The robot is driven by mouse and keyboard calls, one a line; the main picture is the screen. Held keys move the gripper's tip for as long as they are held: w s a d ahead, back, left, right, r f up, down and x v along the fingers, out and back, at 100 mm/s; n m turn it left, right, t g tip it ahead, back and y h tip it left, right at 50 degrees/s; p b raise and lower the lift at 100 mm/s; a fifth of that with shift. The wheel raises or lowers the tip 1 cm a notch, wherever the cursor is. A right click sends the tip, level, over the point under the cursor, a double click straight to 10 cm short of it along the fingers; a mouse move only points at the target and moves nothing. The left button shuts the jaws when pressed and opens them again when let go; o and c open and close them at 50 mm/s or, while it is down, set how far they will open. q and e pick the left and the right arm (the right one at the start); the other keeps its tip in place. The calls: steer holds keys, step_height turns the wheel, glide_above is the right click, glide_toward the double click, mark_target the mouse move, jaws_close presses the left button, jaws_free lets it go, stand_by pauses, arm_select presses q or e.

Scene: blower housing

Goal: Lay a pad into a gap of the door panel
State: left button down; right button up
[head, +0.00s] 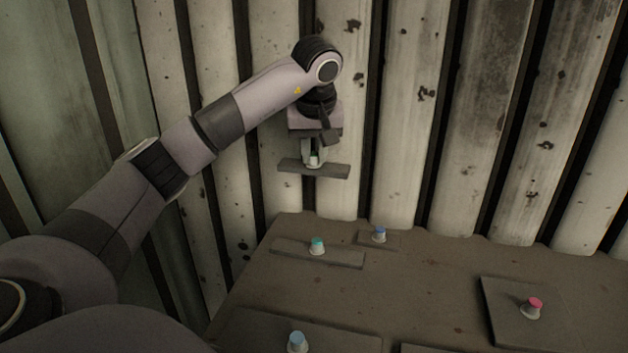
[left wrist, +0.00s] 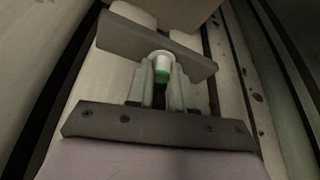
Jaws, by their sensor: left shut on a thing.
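My left gripper (head: 313,152) is shut on the knob of a long grey pad (head: 340,171), held level in the air above the far edge of a brown flat panel (head: 420,290). In the left wrist view the pad (left wrist: 122,34) lies across the fingertips, and its white knob with a green end (left wrist: 161,68) sits between the fingers. On the panel are a long pad with a teal knob (head: 286,250), a small pad with a blue knob (head: 396,241) and a square pad with a pink knob (head: 508,320). I cannot tell which gap is empty. My right gripper is out of view.
A pad with a light blue knob (head: 250,332) lies at the near left of the panel. A pale slatted wall (head: 410,130) with dark grooves stands behind the panel. The panel's middle looks clear.

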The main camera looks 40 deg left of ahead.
mark_target(314, 154)
arm_select(q)
step_height(314, 154, up, 4)
steer(key=shift+r+p, duration=0.2)
steer(key=shift+p, duration=0.1)
step_height(314, 154, up, 5)
steer(key=p, duration=0.5)
steer(key=shift+p, duration=0.35)
